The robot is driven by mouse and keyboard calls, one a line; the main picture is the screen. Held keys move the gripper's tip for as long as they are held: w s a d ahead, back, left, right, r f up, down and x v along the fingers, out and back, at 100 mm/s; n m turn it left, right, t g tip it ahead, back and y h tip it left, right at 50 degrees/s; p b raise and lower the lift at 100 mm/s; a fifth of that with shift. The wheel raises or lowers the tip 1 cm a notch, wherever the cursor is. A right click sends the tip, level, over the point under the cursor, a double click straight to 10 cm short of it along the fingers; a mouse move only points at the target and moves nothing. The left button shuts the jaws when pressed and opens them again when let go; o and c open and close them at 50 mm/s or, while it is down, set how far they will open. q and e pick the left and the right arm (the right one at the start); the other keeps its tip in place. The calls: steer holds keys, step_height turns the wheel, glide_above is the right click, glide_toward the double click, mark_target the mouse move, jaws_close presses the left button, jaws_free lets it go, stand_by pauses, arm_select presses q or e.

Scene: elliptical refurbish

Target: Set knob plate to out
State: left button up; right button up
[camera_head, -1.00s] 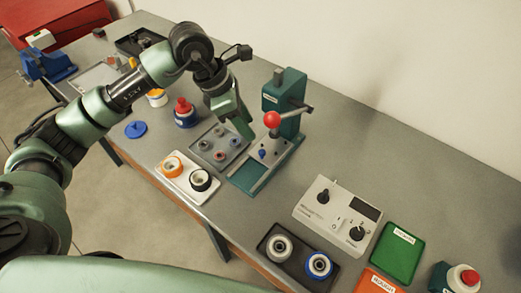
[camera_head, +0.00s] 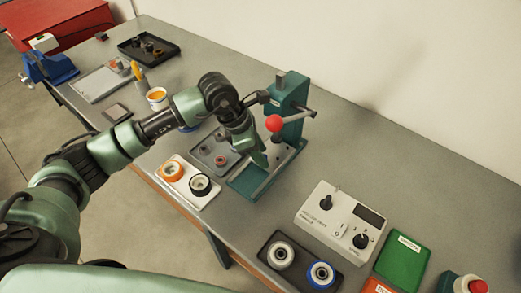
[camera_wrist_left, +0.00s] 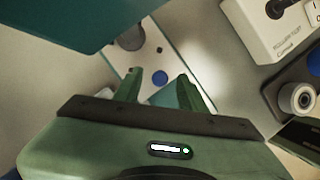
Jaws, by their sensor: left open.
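My left gripper (camera_head: 256,157) is over the base of the green press (camera_head: 288,105), in front of its red-ball lever. A grey tray with small knobs (camera_head: 212,153) lies left of the press, partly covered by my arm. I cannot tell which piece is the knob plate. My right gripper is not in view.
A white control box (camera_head: 339,222) stands right of the press, with a black tray of two rings (camera_head: 300,262) in front. A green labelled tray (camera_head: 402,255) is at the right. A white tray with two rings (camera_head: 187,184) lies left. Bench behind the box is clear.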

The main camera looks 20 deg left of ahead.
arm_select(q)
jaws_close()
stand_by(1.4)
